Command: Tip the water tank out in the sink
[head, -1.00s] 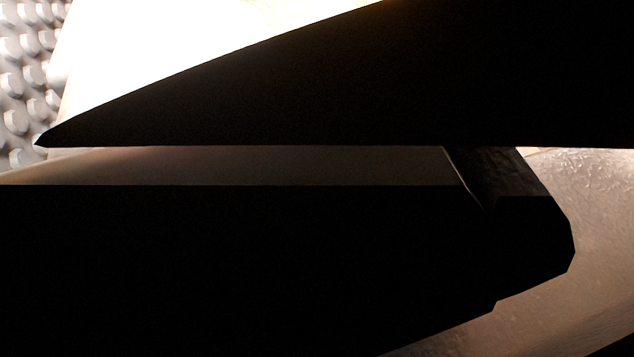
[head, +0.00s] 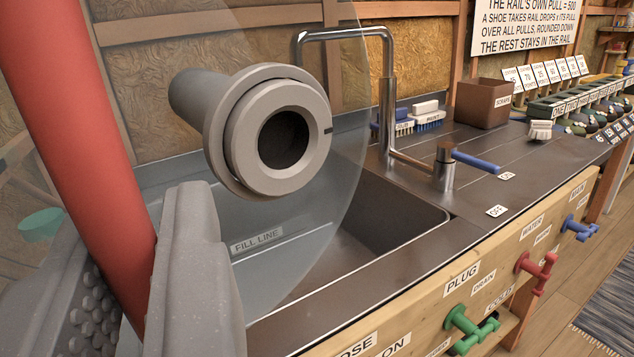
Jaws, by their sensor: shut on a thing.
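The water tank is see-through, with a FILL LINE label (head: 257,241), a round grey open neck (head: 228,143) and a red bar (head: 85,140), which looks like its handle. It fills the left and middle of the view. The neck's dark opening faces the camera. My grey gripper (head: 138,265) is shut on the red bar at the lower left. The steel sink (head: 395,222) shows behind and right of the tank, which overlaps its left part in the picture. I cannot tell how much water is in the tank, or its height above the sink.
A steel tap (head: 388,95) with a blue lever (head: 476,161) stands at the sink. Brushes (head: 418,122) and a brown scraps box (head: 484,103) are behind. Green (head: 468,325), red (head: 537,272) and blue (head: 580,228) valve handles stick out of the labelled wooden front (head: 520,235).

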